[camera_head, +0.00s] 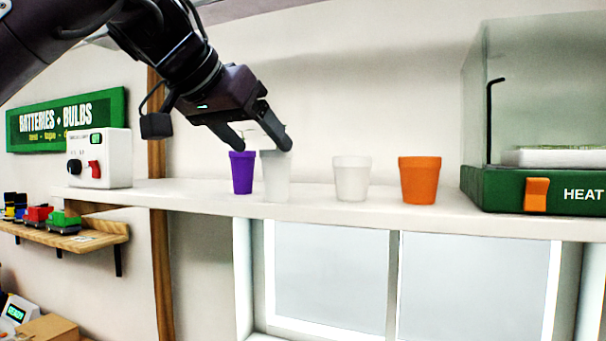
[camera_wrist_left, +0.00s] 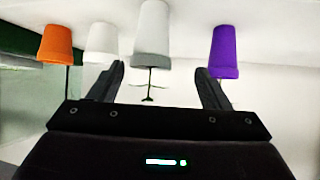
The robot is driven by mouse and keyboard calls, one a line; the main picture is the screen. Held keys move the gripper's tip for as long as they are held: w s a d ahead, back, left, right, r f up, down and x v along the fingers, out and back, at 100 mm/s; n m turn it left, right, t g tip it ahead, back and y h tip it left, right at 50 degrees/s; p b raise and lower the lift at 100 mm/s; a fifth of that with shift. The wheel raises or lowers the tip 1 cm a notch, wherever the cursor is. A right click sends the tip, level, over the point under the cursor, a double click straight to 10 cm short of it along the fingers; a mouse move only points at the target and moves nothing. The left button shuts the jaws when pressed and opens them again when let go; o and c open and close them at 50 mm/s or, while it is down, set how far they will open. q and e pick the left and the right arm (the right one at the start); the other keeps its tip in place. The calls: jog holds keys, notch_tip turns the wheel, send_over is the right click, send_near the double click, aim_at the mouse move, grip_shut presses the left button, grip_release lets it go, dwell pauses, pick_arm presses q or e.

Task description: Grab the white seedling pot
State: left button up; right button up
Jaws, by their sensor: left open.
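The white seedling pot (camera_head: 275,178) stands upright on the white shelf, just right of the purple pot. In the left wrist view, which looks upside down, the seedling pot (camera_wrist_left: 151,32) shows a thin dark stem with small leaves. My left gripper (camera_head: 261,145) is open at the pot's rim height, with its fingers spread. One fingertip overlaps the pot's top edge in the head view; I cannot tell if they touch. In the wrist view the pot and stem lie between the fingertips of the gripper (camera_wrist_left: 160,70). My right gripper is not in view.
The purple pot (camera_head: 242,173) stands close on the left. A second white pot (camera_head: 351,179) and an orange pot (camera_head: 418,181) stand to the right on the shelf (camera_head: 320,205). A green-based glass case (camera_head: 540,190) is at far right, a white control box (camera_head: 103,158) at left.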

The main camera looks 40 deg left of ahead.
aim_at(275, 153)
pick_arm(q)
jog(key=w+f+p, duration=0.2)
jog(key=w+p, duration=0.1)
jog(key=shift+w+d+f, duration=0.15)
jog(key=shift+w+d, duration=0.15)
jog(key=shift+d, duration=0.1)
jog(key=shift+p+x, duration=0.35)
jog(key=shift+x, duration=0.85)
jog(key=shift+f, duration=0.1)
jog(key=shift+s, duration=0.25)
jog(key=c, duration=0.9)
jog(key=shift+c, duration=0.9)
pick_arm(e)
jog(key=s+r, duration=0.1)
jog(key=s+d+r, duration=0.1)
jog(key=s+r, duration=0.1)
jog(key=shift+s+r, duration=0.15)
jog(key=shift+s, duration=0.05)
